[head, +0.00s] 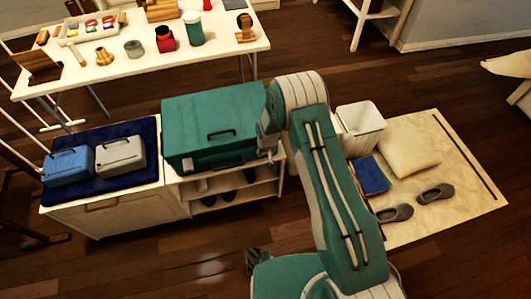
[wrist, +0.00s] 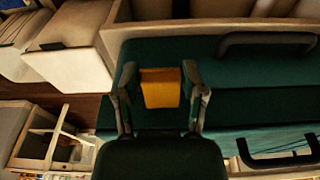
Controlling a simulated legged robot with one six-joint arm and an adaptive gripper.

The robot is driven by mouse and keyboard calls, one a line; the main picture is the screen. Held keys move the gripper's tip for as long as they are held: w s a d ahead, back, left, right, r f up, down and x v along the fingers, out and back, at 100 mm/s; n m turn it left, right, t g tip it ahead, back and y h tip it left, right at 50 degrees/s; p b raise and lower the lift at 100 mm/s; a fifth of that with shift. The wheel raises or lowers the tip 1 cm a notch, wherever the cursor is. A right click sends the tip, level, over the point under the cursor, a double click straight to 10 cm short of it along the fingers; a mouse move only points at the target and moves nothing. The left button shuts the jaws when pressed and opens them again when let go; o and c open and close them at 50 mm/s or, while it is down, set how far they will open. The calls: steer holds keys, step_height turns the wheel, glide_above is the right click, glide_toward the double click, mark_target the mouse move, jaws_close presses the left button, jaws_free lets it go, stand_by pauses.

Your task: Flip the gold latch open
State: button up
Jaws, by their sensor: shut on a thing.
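The gold latch (wrist: 161,88) is a small yellow-gold block on the dark green case (wrist: 230,103) in the wrist view. My gripper (wrist: 160,80) has one finger on each side of the latch and is shut on it. In the head view the green case (head: 210,118) lies on a low white shelf unit, with its lid down. There my gripper (head: 268,156) is at the case's right front corner. I cannot make out the latch in the head view. One dark handle (wrist: 265,43) shows on the case front and another dark handle (wrist: 280,157) on its lid.
Shoes stand in the open shelf unit (head: 235,205) below the case. Blue and grey cases rest on a navy mat (head: 130,138) to the left. A white bin (head: 361,128) and a pale mat (head: 462,185) with slippers are at right. A white table (head: 120,62) with several objects stands behind.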

stand_by(0.5)
steer(key=o, duration=1)
steer(key=shift+o, duration=0.2)
steer(key=shift+r, duration=0.15)
step_height(320, 180, up, 12)
steer(key=s, duration=0.1)
steer(key=shift+s+d+f, duration=0.2)
steer(key=shift+s+f, duration=0.05)
steer(key=shift+s, duration=0.15)
